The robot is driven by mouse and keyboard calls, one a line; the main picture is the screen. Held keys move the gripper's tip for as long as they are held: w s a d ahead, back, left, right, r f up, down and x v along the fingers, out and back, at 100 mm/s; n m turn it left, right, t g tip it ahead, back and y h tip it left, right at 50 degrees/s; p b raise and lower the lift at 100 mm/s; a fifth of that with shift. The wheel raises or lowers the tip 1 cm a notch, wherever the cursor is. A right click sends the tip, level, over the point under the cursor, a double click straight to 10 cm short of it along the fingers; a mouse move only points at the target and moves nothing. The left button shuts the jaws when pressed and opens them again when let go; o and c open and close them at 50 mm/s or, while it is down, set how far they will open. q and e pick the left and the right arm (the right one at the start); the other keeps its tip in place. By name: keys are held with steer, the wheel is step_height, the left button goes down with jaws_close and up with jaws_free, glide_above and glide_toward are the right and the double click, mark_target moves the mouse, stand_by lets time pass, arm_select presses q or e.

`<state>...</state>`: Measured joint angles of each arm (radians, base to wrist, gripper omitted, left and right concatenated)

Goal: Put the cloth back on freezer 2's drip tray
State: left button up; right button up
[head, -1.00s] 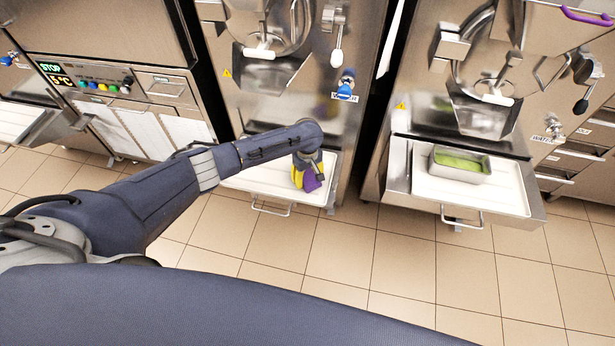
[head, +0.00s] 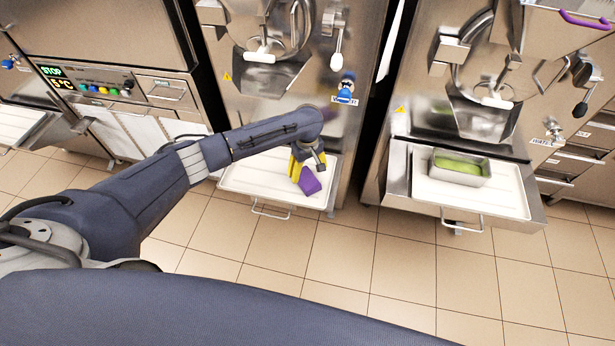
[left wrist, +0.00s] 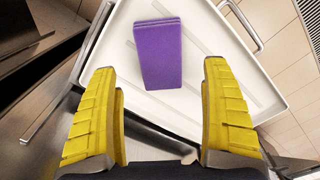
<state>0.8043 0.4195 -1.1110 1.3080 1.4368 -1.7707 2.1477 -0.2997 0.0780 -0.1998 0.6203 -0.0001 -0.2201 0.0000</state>
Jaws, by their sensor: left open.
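The folded purple cloth (head: 309,182) lies on the white drip tray (head: 270,184) under the middle freezer (head: 290,70). In the left wrist view the cloth (left wrist: 159,54) lies flat on the tray (left wrist: 205,105), inside its raised rim. My left gripper (head: 307,168) is just above the tray beside the cloth. Its yellow fingers (left wrist: 162,115) are wide apart with nothing between them, and the cloth is beyond the fingertips. My right gripper is not in view.
The right freezer's tray (head: 480,195) holds a metal pan (head: 459,167) with green contents. A handle (head: 271,209) sticks out at the front of the middle tray. The tiled floor (head: 330,255) in front is clear.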

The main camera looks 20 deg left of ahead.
mark_target(308, 179)
arm_select(q)
steer(key=shift+r, duration=2.7)
